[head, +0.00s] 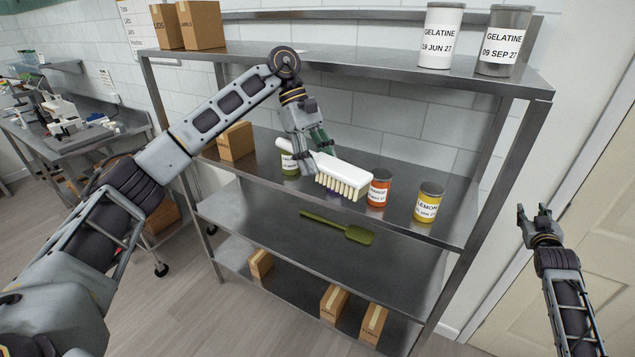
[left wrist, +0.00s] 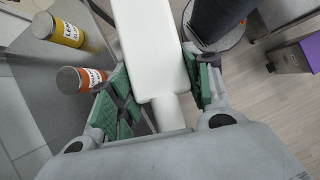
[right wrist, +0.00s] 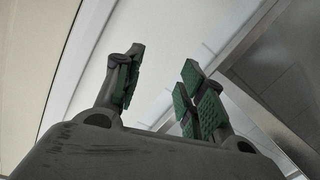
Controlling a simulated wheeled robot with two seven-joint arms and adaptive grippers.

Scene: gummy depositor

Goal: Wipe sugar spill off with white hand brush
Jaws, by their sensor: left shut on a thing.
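The white hand brush (head: 343,170) has pale bristles pointing down and is in the head view over the middle shelf, beside the orange jar. My left gripper (head: 314,155) is shut on the brush's handle end. In the left wrist view the white brush back (left wrist: 147,45) runs forward between the green finger pads. Whether the bristles touch the shelf I cannot tell. No sugar spill can be made out; the brush and arm hide part of the shelf. My right gripper (head: 541,217) is open and empty, right of the rack; its spread fingers show in the right wrist view (right wrist: 160,85).
The steel rack's middle shelf (head: 440,226) holds an orange jar (head: 378,188), a yellow lemon jar (head: 428,203), a green jar (head: 289,163) partly behind my gripper, and a cardboard box (head: 236,142). Gelatine tubs (head: 440,35) stand on top.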

